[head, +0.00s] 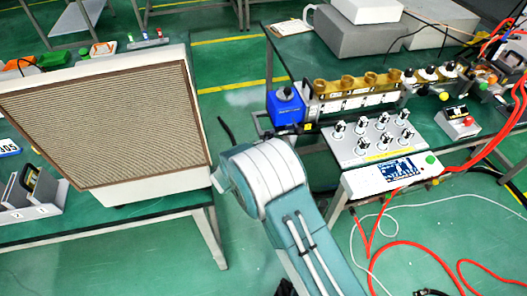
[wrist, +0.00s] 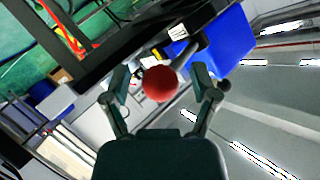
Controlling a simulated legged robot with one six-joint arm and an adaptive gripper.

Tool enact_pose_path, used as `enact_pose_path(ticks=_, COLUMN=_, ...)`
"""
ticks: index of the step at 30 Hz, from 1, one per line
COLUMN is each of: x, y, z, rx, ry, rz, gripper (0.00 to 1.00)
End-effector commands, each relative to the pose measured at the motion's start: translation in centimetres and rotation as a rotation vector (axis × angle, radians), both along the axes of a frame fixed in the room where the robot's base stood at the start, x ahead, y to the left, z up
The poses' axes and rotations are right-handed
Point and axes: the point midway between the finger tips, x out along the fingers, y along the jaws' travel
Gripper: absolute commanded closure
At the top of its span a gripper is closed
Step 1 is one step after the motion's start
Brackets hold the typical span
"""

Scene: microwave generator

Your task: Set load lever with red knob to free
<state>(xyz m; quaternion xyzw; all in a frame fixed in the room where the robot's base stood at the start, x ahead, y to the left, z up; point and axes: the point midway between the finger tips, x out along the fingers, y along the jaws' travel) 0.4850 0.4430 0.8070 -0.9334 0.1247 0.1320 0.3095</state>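The red knob (wrist: 160,83) shows in the wrist view, between the two fingers of my gripper (wrist: 161,76). The fingers are spread, with a visible gap on each side of the knob. A grey curved rod (wrist: 190,52) runs up and right behind the knob and looks like the load lever. Its lower end is covered by the knob. In the head view my arm hides the knob and lever, and only a dark bit of my gripper (head: 227,130) shows past it. I cannot read any position label for the lever.
A blue box (head: 285,106) stands at the left end of the right bench, and a blue body shows close behind the lever in the wrist view (wrist: 228,42). A panel with several knobs (head: 372,137) is right of my arm. A large framed filter panel (head: 110,125) stands left.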

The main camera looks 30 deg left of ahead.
Motion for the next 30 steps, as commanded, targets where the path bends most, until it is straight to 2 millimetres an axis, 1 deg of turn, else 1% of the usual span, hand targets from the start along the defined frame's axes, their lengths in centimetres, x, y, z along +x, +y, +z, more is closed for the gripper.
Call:
enact_pose_path(ticks=7, x=-0.1, y=0.0, z=0.2, rx=0.002, ry=-0.002, rz=0.001, gripper=0.21)
enact_pose_path(ticks=9, x=-0.4, y=0.1, z=0.3, rx=0.001, ry=-0.002, rz=0.002, gripper=0.21)
enact_pose_path(ticks=11, x=-0.9, y=0.2, z=0.5, rx=0.002, ry=-0.003, rz=0.003, gripper=0.21)
enact_pose_path(ticks=18, x=-4.7, y=1.0, z=1.7, rx=0.002, ry=-0.002, rz=0.003, gripper=0.21)
enact_pose_path(ticks=21, x=-6.0, y=1.2, z=2.0, rx=0.001, ry=0.000, rz=0.002, gripper=0.21)
enact_pose_path(ticks=25, x=-6.8, y=1.4, z=2.3, rx=0.001, ry=0.000, rz=0.002, gripper=0.21)
enact_pose_path(ticks=30, x=-6.9, y=1.4, z=2.3, rx=0.000, ry=-0.001, rz=0.001, gripper=0.21)
